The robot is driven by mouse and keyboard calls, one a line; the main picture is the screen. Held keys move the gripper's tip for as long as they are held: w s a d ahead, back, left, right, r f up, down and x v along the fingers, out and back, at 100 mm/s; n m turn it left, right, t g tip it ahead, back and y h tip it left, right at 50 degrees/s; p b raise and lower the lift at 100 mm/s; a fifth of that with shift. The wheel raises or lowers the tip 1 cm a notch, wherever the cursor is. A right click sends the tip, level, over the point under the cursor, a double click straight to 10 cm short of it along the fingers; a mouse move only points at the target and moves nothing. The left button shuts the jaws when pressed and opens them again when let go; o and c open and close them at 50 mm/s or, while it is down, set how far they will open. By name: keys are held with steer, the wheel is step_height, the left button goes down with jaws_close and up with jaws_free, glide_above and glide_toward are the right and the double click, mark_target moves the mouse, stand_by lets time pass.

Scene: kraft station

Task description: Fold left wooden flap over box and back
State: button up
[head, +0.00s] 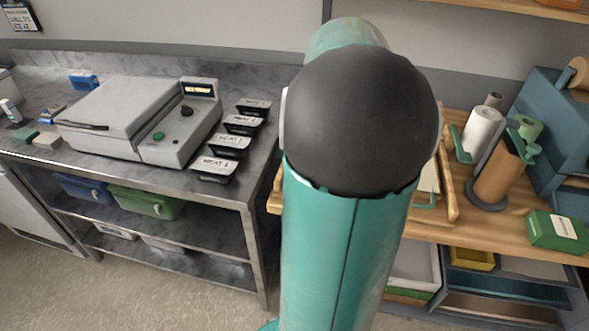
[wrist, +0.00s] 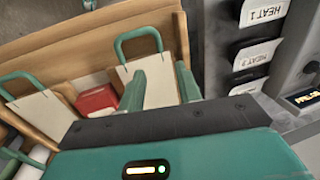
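The wooden box (wrist: 95,33) shows in the wrist view as pale wooden walls around an interior. Two cream panels with green loop handles lie in it, one at the left (wrist: 42,118) and one nearer the middle (wrist: 160,91). I cannot tell which part is the left wooden flap. My gripper (wrist: 160,72) is open, with its two green fingers apart over the nearer panel. Its handle (wrist: 138,36) stands beyond the fingertips, and nothing is visibly gripped. In the head view my arm hides most of the box; a wooden edge (head: 448,195) shows at its right.
A metal table (head: 255,178) at the left holds a grey machine (head: 140,115) and several black trays labelled HEAT. The wooden bench (head: 480,222) at the right carries paper rolls (head: 481,130) and a green box (head: 557,232). A red object (wrist: 97,100) lies inside the wooden box.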

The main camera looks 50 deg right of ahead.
steer(key=f, duration=0.4)
steer(key=w+f, duration=0.1)
steer(key=f, duration=0.6)
steer(key=shift+w+a+f, duration=0.3)
steer(key=shift+w+a, duration=0.1)
steer(key=shift+c, duration=0.2)
jaws_close()
